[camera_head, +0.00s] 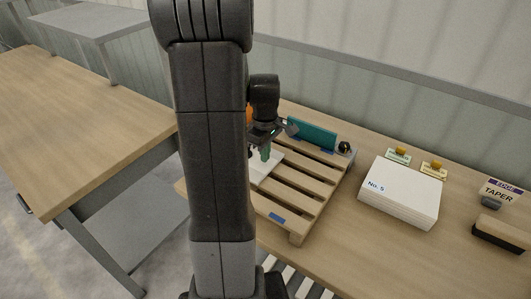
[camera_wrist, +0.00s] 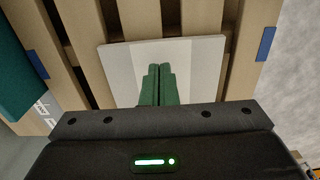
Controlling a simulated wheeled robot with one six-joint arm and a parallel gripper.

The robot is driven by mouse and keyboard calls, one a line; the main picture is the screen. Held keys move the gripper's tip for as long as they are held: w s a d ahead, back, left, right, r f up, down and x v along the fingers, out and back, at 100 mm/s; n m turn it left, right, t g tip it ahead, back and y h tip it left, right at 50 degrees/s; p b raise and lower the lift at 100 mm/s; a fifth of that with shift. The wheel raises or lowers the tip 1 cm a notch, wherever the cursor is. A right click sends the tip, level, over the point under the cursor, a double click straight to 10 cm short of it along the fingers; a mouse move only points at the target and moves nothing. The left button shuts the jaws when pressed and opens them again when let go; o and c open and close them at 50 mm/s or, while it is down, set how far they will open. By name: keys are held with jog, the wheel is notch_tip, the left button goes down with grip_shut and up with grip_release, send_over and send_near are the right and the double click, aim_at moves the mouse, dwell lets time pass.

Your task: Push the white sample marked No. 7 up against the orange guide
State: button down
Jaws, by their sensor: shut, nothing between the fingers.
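A white flat sample (camera_head: 268,168) lies on the wooden pallet (camera_head: 307,195), partly hidden behind my arm in the head view. It shows as a pale slab (camera_wrist: 205,62) in the wrist view; no number is readable on it. My gripper (camera_head: 265,155) is over the sample, its green fingers (camera_wrist: 160,70) shut together with nothing between them. I cannot tell whether the fingertips touch the slab. A small orange patch (camera_head: 249,115), perhaps the orange guide, shows beside my arm in the head view; the rest is hidden.
A teal upright block (camera_head: 312,134) stands at the pallet's back edge. A white stack marked No. 5 (camera_head: 400,192) sits to the right on the table, near two small yellow-topped items (camera_head: 434,169), a TAPER box (camera_head: 501,191) and a dark brush-like block (camera_head: 499,235).

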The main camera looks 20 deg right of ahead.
notch_tip(320, 180, up, 10)
jog(key=shift+w+a+f+b, duration=0.2)
jog(key=shift+w+b, duration=0.05)
jog(key=shift+b, duration=0.05)
